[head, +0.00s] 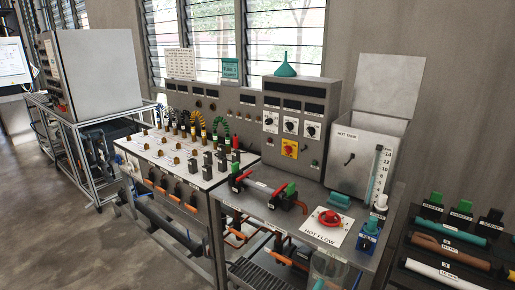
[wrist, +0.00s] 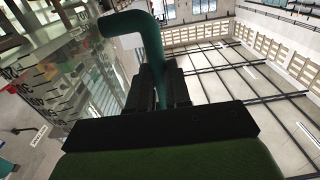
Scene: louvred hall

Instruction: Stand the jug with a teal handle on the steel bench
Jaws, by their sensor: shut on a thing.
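The jug is clear, with dark scale marks and a teal handle (wrist: 150,40). In the wrist view its clear wall (wrist: 75,80) fills the upper left. My gripper (wrist: 160,88) is shut on the handle, with its dark fingers around the lower part. In the head view the clear jug (head: 329,266) shows at the bottom edge, in front of the steel bench (head: 262,207), looking roughly upright. Its lower part is cut off by the frame, and I cannot make out my gripper there. The bench top is grey metal.
The bench holds a red-and-green valve pipe (head: 268,190), a HOT FLOW plate with a red knob (head: 328,220), a blue fitting (head: 369,235) and a hot tank (head: 360,155). A control panel (head: 292,125) stands behind. A rack of coloured pipes (head: 450,250) stands at right. Small bare patches lie near the bench's front edge.

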